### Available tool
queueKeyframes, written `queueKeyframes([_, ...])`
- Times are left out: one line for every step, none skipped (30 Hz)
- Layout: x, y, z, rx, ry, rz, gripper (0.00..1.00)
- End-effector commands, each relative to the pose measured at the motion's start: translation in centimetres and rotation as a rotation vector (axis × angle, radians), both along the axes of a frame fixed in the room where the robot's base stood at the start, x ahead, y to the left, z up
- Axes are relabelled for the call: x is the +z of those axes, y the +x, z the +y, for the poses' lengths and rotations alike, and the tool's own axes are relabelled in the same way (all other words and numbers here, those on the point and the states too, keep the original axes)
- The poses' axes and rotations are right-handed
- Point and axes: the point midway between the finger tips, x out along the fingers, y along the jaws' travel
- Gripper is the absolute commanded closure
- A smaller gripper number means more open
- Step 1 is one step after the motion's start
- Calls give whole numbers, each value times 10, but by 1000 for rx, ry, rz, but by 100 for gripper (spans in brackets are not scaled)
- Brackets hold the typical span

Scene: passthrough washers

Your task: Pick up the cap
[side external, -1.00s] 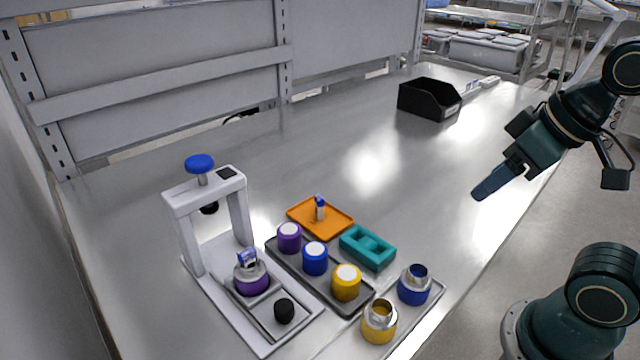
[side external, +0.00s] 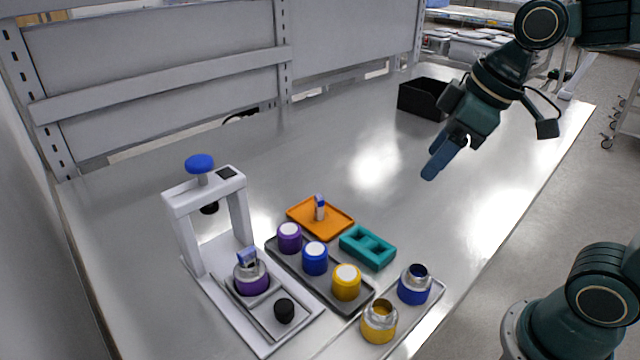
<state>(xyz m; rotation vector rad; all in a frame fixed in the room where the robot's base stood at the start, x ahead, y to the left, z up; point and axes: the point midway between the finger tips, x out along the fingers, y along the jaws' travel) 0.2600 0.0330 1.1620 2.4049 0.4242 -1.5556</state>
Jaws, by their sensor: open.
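Three caps with white tops stand in a row on a dark grey tray (side external: 325,290): a purple one (side external: 289,238), a blue one (side external: 315,258) and a yellow one (side external: 346,282). Which of them the task means I cannot tell. My gripper (side external: 431,172) is up and to the right of the caps, in the air above the table, pointing down to the left. It is open and holds nothing; its blue fingers overlap from this side, so the gap is hidden.
A white press (side external: 205,192) with a blue knob stands left, its base holding a purple-based metal part (side external: 251,280) and a black knob (side external: 284,310). An orange tray (side external: 335,226), teal block (side external: 367,248), and blue (side external: 414,287) and yellow (side external: 379,322) metal-necked parts surround the caps. A black bin (side external: 420,100) stands behind.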

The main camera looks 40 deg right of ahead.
Motion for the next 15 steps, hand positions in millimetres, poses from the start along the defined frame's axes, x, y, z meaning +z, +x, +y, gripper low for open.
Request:
queueKeyframes([-1,11,4,41,-4,11,46])
queueKeyframes([-1,17,6,69,-6,15,46])
queueKeyframes([-1,25,9,104,-9,20,46])
queueKeyframes([-2,31,12,131,-11,24,46])
queueKeyframes([-3,37,14,157,-13,27,46])
queueKeyframes([-4,45,17,193,-14,32,46])
queueKeyframes([-5,51,20,221,-16,35,46])
queueKeyframes([-6,57,22,246,-17,38,46])
queueKeyframes([-8,65,25,283,-18,41,46])
queueKeyframes([-10,71,28,309,-18,43,46])
queueKeyframes([-12,77,30,336,-18,47,46])
queueKeyframes([-14,85,33,371,-18,48,46])
queueKeyframes([-17,91,36,397,-18,51,46])
queueKeyframes([-19,96,38,424,-17,51,46])
queueKeyframes([-22,104,41,459,-17,54,46])
